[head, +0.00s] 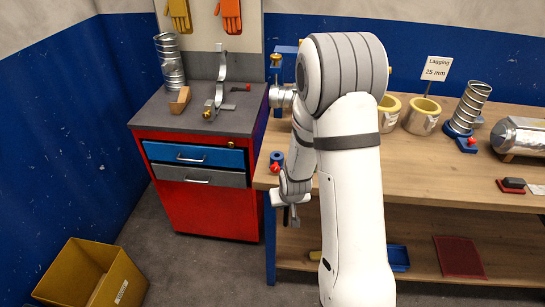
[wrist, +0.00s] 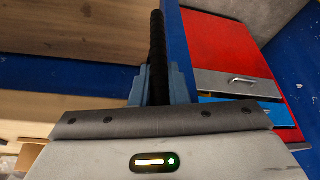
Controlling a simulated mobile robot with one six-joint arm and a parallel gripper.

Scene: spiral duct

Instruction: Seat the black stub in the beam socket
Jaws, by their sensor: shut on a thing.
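The black stub (wrist: 158,45) is a dark, ribbed rod in the wrist view. My gripper (wrist: 157,82) is shut on it, with a blue-grey jaw on either side, and the stub sticks out beyond the jaws. In the head view my gripper (head: 290,215) hangs low beside the bench's left front corner, below the level of the top. The stub is too small to make out clearly there. I cannot pick out the beam socket for certain in either view; my arm covers part of the bench.
A blue fitting with a red part (head: 276,161) sits at the bench's left end. A cardboard box (head: 90,275) is on the floor.

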